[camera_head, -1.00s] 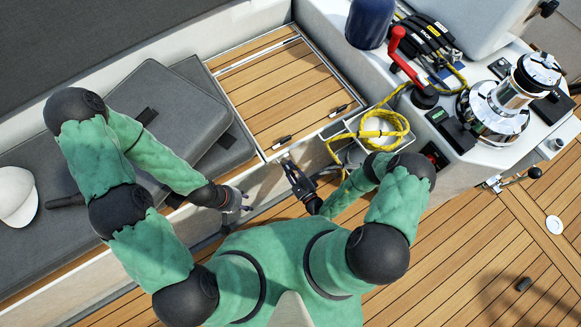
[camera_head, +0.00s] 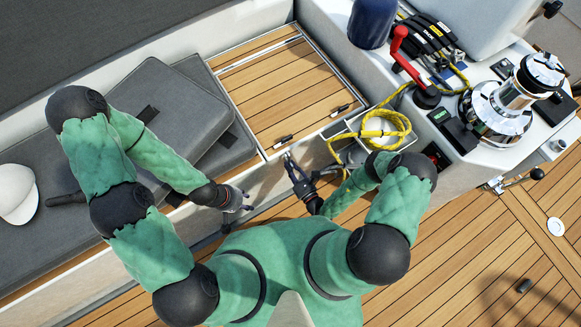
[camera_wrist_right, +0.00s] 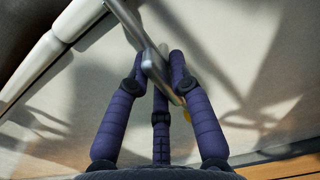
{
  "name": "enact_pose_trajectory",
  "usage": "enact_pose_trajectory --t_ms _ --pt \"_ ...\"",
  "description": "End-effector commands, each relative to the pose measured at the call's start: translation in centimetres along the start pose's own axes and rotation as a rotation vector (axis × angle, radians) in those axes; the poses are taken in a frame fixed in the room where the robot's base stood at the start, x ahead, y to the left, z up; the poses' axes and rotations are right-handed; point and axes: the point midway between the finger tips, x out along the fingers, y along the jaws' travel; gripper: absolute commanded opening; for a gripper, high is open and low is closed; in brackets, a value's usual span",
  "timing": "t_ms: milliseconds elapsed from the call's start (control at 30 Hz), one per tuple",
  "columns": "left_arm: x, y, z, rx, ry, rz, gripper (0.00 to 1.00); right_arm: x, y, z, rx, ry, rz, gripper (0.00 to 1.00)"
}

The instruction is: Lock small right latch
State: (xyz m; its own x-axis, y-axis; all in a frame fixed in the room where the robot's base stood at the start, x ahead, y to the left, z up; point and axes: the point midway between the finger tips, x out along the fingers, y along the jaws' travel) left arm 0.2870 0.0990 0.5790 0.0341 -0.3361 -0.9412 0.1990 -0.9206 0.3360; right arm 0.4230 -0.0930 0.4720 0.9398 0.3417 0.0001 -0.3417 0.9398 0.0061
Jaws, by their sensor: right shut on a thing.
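A grey metal latch bar (camera_wrist_right: 145,48) runs down from the top of the right wrist view, with its lower end between my right fingers. My right gripper (camera_wrist_right: 166,72) is shut on this bar. In the head view my right gripper (camera_head: 293,163) is at the front edge of the wooden seat lid (camera_head: 280,95), where the latch is small and mostly hidden by the fingers. My left gripper (camera_head: 246,199) is open and empty, to the left, in front of the pale bench wall.
Two small dark fittings (camera_head: 283,141) (camera_head: 340,110) lie on the lid. Grey cushions (camera_head: 180,120) lie at the left. The winch (camera_head: 510,95) stands at the right.

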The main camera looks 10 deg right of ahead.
Motion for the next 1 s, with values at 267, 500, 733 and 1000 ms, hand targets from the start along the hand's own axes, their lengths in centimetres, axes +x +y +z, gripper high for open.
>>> enact_pose_trajectory --t_ms 267,500,733,1000 --pt "0.0 0.0 0.0 0.0 0.0 0.0 0.4 0.0 0.0 -0.1 0.013 0.002 -0.002 0.0" --pt "0.0 0.0 0.0 0.0 0.0 0.0 0.4 0.0 0.0 0.0 0.013 0.002 -0.002 0.44" --pt "0.0 0.0 0.0 0.0 0.0 0.0 0.4 0.0 0.0 0.0 0.01 0.001 -0.001 0.44" --pt "0.0 0.0 0.0 0.0 0.0 0.0 0.4 -1.0 -0.1 -0.1 0.011 0.002 -0.003 0.44"
